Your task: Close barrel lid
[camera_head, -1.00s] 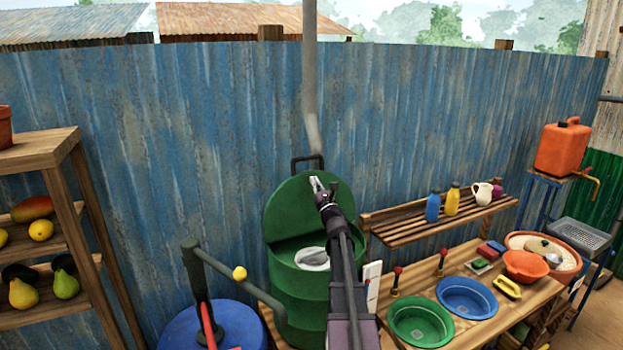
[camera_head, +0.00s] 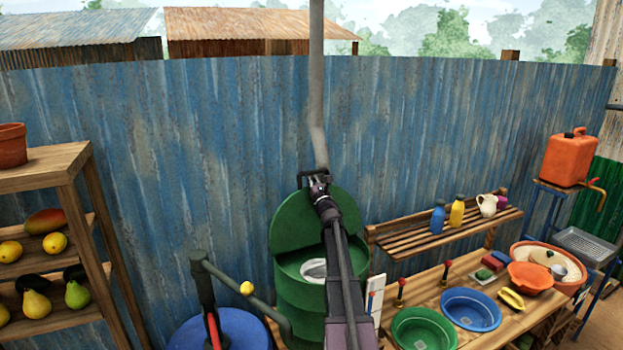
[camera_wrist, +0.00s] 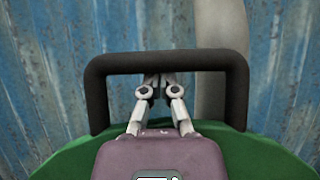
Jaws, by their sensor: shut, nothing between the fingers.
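The green barrel (camera_head: 301,292) stands below and in front of the blue fence. Its green lid (camera_head: 290,222) is tilted up, standing open at the back of the barrel, with a black handle (camera_head: 304,178) at its top edge. A pale round thing shows in the barrel's opening. My gripper (camera_head: 318,178) is at the handle. In the wrist view the fingers (camera_wrist: 160,80) are shut and empty, and their tips overlap the handle's crossbar (camera_wrist: 165,62). I cannot tell whether they touch it. My arm hides part of the barrel and lid.
A blue drum (camera_head: 235,330) with a pump handle stands left of the barrel. A grey pipe (camera_head: 316,80) runs up behind the lid. A bench with a green basin (camera_head: 424,330) and blue basin (camera_head: 470,308) is on the right, a fruit shelf (camera_head: 65,165) on the left.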

